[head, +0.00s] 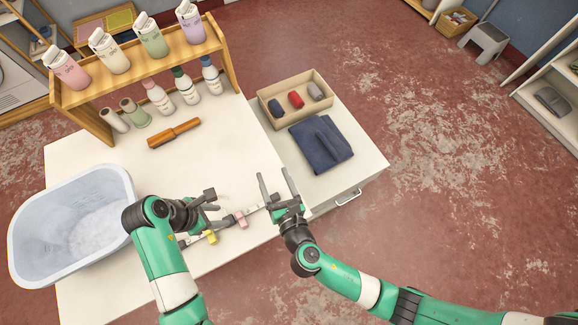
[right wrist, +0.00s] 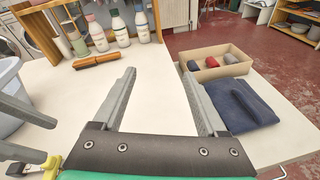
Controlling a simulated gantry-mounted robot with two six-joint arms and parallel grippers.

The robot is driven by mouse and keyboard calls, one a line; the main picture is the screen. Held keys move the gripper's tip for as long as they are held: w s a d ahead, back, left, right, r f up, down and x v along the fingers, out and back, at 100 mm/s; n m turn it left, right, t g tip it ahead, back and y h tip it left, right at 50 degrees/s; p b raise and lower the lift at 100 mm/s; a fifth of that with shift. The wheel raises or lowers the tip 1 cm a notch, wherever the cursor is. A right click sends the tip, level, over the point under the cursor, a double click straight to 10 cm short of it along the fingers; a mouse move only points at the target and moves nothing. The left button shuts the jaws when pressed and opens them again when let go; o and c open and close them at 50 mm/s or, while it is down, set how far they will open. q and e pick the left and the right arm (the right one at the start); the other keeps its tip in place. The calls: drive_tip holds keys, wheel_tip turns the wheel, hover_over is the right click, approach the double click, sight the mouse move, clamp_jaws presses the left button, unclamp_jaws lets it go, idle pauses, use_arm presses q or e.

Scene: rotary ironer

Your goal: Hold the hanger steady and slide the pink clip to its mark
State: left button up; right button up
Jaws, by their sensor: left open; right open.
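The hanger (head: 254,210) is a thin pale bar with clips, low over the front of the white table, partly hidden by my grippers. The pink clip (head: 241,219) sits on the bar between my two grippers. A yellow clip (head: 211,237) is further left, below my left gripper, and shows in the right wrist view (right wrist: 51,165). My left gripper (head: 213,199) is open above the hanger's left part. My right gripper (head: 273,176) is open at the hanger's right end, with nothing between its fingers (right wrist: 159,72). I cannot make out the mark.
A pale blue basin (head: 28,243) stands at the left. A wooden shelf (head: 220,45) with bottles stands at the back, with a brown wooden roller (head: 173,133) before it. A box (head: 268,96) of rolled cloths and a folded navy cloth (head: 320,145) lie right. The table's middle is clear.

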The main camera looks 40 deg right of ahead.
sight(274, 195)
drive_tip(key=s+f+n, duration=0.1)
drive_tip(key=s+f, duration=0.2)
drive_tip(key=s+a+f+n+g+y, duration=0.1)
drive_tip(key=s+f, duration=0.2)
drive_tip(key=f, duration=0.1)
drive_tip(key=s+f+n+g+y, duration=0.1)
drive_tip(key=s+f, duration=0.2)
drive_tip(key=shift+s+a+f+n, duration=0.15)
drive_tip(key=shift+s+f+n, duration=0.05)
drive_tip(key=shift+s+n, duration=0.2)
drive_tip(key=shift+s+a, duration=0.15)
drive_tip(key=shift+a, duration=0.1)
drive_tip(key=shift+w, duration=0.25)
drive_tip(key=x, duration=1.1)
drive_tip(key=shift+w+a, duration=0.15)
drive_tip(key=shift+w, duration=0.05)
